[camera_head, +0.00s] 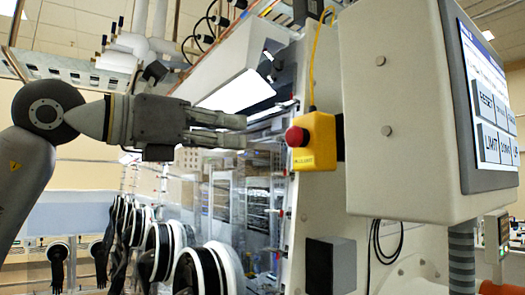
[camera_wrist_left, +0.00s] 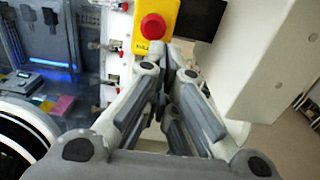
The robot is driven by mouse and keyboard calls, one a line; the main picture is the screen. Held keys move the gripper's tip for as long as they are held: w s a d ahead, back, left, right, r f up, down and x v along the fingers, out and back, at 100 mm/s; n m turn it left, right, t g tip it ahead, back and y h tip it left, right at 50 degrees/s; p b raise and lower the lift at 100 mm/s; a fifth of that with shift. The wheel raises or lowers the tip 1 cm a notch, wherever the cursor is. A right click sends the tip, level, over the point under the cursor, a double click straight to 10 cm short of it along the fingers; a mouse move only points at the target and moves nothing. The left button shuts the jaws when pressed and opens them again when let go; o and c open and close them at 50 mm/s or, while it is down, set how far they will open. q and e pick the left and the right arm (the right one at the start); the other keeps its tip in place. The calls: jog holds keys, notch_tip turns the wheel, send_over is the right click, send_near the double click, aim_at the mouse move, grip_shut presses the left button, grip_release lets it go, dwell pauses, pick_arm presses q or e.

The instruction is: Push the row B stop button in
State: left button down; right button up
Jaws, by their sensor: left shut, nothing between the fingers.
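The stop button is a red mushroom head (camera_head: 296,136) on a yellow box (camera_head: 318,141), fixed to the side of the glovebox frame. A yellow cable runs up from the box. My left gripper (camera_head: 243,131) comes in from the left, shut and empty, its fingertips pointing at the red button with a gap between them in the head view. In the left wrist view the red button (camera_wrist_left: 153,27) and yellow box (camera_wrist_left: 148,45) are beyond the shut fingertips (camera_wrist_left: 163,50), slightly left of them. The box's lettering is too small to read surely. My right gripper is not in view.
A large beige cabinet with a screen (camera_head: 490,95) stands close to the right of the box. Glove ports (camera_head: 205,268) line the glovebox below my left arm. A dark grey box (camera_head: 330,264) sits lower on the frame. A black bracket shows behind the yellow box.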

pick_arm(q)
jog(key=shift+s+a+f+b, duration=0.1)
jog(key=shift+s+a+b, duration=0.1)
jog(key=shift+a, duration=0.4)
jog(key=shift+s+a+f+b, duration=0.1)
jog(key=shift+s+a+b, duration=0.1)
jog(key=shift+a, duration=0.35)
jog(key=shift+s+a+f+b, duration=0.1)
jog(key=shift+a+b, duration=0.1)
jog(key=shift+a, duration=0.4)
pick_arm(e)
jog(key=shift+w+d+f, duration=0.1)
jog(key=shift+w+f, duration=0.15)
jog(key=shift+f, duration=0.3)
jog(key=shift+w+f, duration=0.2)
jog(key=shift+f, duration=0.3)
